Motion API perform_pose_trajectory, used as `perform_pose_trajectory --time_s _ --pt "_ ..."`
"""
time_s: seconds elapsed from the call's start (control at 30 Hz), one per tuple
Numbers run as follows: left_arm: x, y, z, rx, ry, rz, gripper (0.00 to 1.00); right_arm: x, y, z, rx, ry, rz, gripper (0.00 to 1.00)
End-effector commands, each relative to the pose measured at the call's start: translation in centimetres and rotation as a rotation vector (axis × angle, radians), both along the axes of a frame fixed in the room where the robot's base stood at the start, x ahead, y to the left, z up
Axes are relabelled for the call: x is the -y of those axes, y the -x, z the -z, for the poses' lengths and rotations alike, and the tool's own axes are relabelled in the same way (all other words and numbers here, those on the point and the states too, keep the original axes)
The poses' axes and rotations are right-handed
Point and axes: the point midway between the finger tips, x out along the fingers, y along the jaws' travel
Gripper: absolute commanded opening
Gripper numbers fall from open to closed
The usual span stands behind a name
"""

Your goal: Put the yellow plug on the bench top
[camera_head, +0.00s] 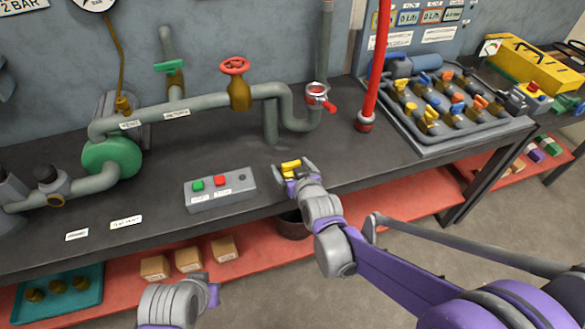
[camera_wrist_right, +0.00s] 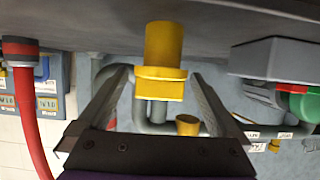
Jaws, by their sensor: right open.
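The yellow plug (camera_head: 291,166) is at the front part of the dark bench top (camera_head: 350,165), right of the button box. In the right wrist view, which is upside down, the plug (camera_wrist_right: 164,45) stands upright with its round end against the bench surface (camera_wrist_right: 215,20) and its wider block toward my gripper. My right gripper (camera_head: 294,170) is open, its fingers on either side of the plug; the right wrist view (camera_wrist_right: 162,85) shows gaps between plug and fingers. My left gripper (camera_head: 212,291) is partly visible at the bottom edge, its fingers unclear.
A grey button box (camera_head: 219,189) with green and red buttons stands left of the plug. Pipes with a red-wheeled valve (camera_head: 235,68) run behind it. A red upright pipe (camera_head: 376,60) and a tray of valves (camera_head: 428,148) are to the right. Clear bench lies between.

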Motion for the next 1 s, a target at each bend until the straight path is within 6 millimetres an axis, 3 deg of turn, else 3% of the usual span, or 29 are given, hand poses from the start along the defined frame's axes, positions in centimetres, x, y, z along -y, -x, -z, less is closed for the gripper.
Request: perform_pose_trajectory --time_s 0.17,0.63,1.0 --pt "0.0 0.0 -0.3 0.001 0.0 0.0 0.0 0.3 1.0 -0.7 0.0 0.0 0.0 1.0" --pt "0.0 -0.1 -1.4 0.004 0.0 0.0 0.0 2.8 8.7 -4.1 0.0 0.0 0.0 1.0" --pt "0.0 -0.1 -1.7 0.005 0.0 0.0 0.0 3.4 10.6 -4.8 0.0 0.0 0.0 1.0"
